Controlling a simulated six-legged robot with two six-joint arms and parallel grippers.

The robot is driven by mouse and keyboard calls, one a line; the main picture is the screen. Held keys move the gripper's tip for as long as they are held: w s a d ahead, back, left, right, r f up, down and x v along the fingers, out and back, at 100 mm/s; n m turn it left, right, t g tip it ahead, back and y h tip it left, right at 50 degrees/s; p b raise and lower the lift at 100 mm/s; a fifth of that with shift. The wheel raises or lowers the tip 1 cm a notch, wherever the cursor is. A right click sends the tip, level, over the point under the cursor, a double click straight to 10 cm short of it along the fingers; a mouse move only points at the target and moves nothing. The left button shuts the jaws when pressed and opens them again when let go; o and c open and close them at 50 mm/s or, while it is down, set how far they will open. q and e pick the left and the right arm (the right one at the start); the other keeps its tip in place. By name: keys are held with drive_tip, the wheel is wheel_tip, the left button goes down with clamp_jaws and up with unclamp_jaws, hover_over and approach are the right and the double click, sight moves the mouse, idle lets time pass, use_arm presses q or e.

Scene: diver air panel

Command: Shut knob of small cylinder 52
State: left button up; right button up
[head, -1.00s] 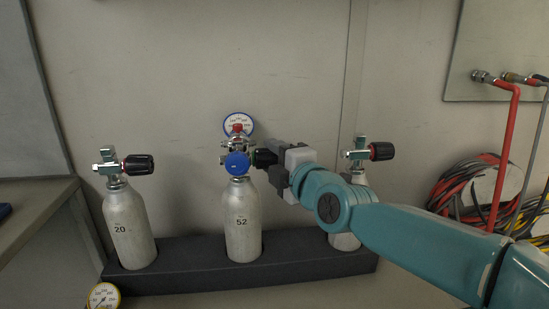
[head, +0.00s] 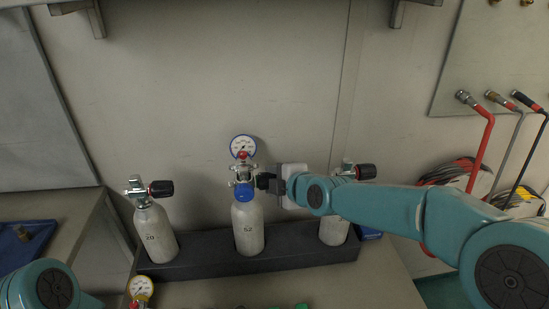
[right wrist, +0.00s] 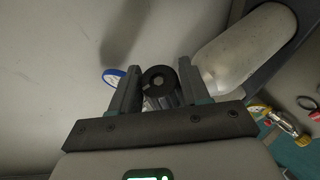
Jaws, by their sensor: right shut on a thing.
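Small cylinder 52 (head: 249,228) stands upright in the middle of the dark rack, a blue part and a blue-rimmed gauge (head: 243,147) on its valve. Its black knob (right wrist: 160,79) points to the right of the valve and is mostly covered by my gripper in the head view. My right gripper (head: 267,182) comes from the right and is shut on this knob. The right wrist view shows the knob between the two fingers (right wrist: 157,85), with a silver cylinder body at the right. My left gripper is out of view; only part of my left arm shows.
Cylinder 20 (head: 156,233) stands left in the rack (head: 200,262). Another cylinder (head: 335,229) stands right, partly behind my right arm. A yellow-rimmed gauge (head: 141,287) is at the front left. Red and grey hoses (head: 481,150) hang at the right. A shelf bracket is overhead.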

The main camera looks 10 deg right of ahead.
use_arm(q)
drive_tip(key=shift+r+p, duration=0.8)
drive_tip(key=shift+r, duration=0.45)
use_arm(e)
drive_tip(key=shift+g, duration=0.7)
drive_tip(key=o, duration=1)
drive_tip(key=shift+s+d+r, duration=0.2)
drive_tip(key=shift+s+r, duration=0.1)
drive_tip(key=shift+s, duration=0.05)
use_arm(q)
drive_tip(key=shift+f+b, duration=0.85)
drive_tip(key=shift+b, duration=0.05)
use_arm(e)
drive_tip(key=v, duration=1.5)
drive_tip(key=shift+s, duration=0.2)
drive_tip(key=shift+a+r, duration=0.1)
drive_tip(key=shift+a, duration=0.05)
